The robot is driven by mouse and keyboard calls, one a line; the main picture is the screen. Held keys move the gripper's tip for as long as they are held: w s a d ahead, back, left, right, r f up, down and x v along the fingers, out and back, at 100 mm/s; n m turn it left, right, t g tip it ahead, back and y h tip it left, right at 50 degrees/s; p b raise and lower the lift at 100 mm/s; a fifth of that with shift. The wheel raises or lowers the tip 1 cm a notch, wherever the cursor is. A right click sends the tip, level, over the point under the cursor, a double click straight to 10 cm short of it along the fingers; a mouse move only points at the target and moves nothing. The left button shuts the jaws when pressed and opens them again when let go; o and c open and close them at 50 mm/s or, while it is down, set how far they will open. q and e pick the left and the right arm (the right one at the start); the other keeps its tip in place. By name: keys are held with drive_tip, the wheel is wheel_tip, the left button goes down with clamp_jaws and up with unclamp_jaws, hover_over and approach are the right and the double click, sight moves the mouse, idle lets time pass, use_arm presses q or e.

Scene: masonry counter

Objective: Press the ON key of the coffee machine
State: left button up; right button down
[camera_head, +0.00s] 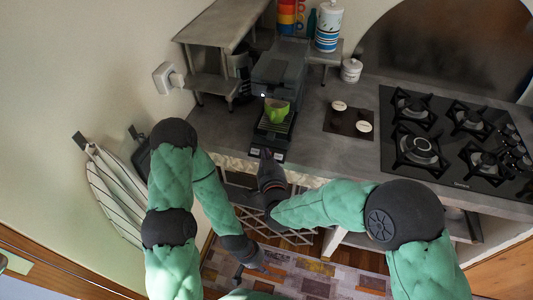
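The dark coffee machine (281,70) stands on the grey counter. A green cup (277,109) sits on its drip tray. The front of its base (280,156) faces me with small light marks; I cannot read which is the ON key. My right gripper (267,157) is at this front edge, its fingers tapering together and looking shut and empty. It partly covers the front, and I cannot tell whether it touches. My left gripper (256,266) hangs low over the floor rug, away from the machine; its fingers are too small to read.
A grey raised shelf (215,28) stands left of the machine. A striped canister (328,27) and a white jar (351,70) are to its right. A dark plate with two white-topped items (349,120) and a gas hob (445,140) lie farther right. A socket (167,78) is on the wall.

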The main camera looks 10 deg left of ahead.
drive_tip(key=s+r+p, duration=0.1)
drive_tip(key=s+r, duration=0.1)
drive_tip(key=s+r+p, duration=0.2)
drive_tip(key=shift+a+r, duration=0.1)
drive_tip(key=shift+r, duration=0.15)
idle(0.5)
idle(2.1)
